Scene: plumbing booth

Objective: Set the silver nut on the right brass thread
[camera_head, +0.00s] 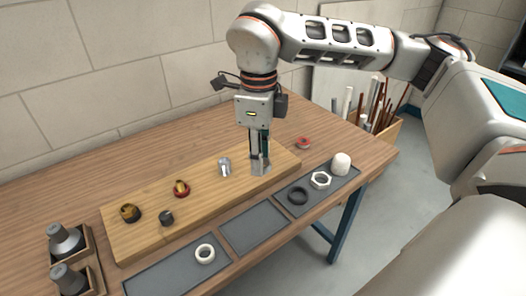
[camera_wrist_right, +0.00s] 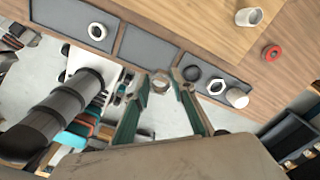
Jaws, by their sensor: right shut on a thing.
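My right gripper (camera_head: 260,167) points down over the right part of the wooden board, right of an upright silver cylinder (camera_head: 224,167). The nut's outline is hard to make out in the head view. A brass piece with a red ring at its base (camera_head: 181,188) stands on the board to the left, apart from the gripper. Another brass piece (camera_head: 130,213) stands further left. My left gripper is out of view.
A dark fitting (camera_head: 167,218) is on the board (camera_head: 205,205). The front trays hold a pale nut (camera_head: 205,254), a black ring (camera_head: 298,196), a hex nut (camera_head: 320,180) and a white cap (camera_head: 341,163). The middle tray (camera_head: 254,229) is empty. A red ring (camera_head: 303,142) lies behind.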

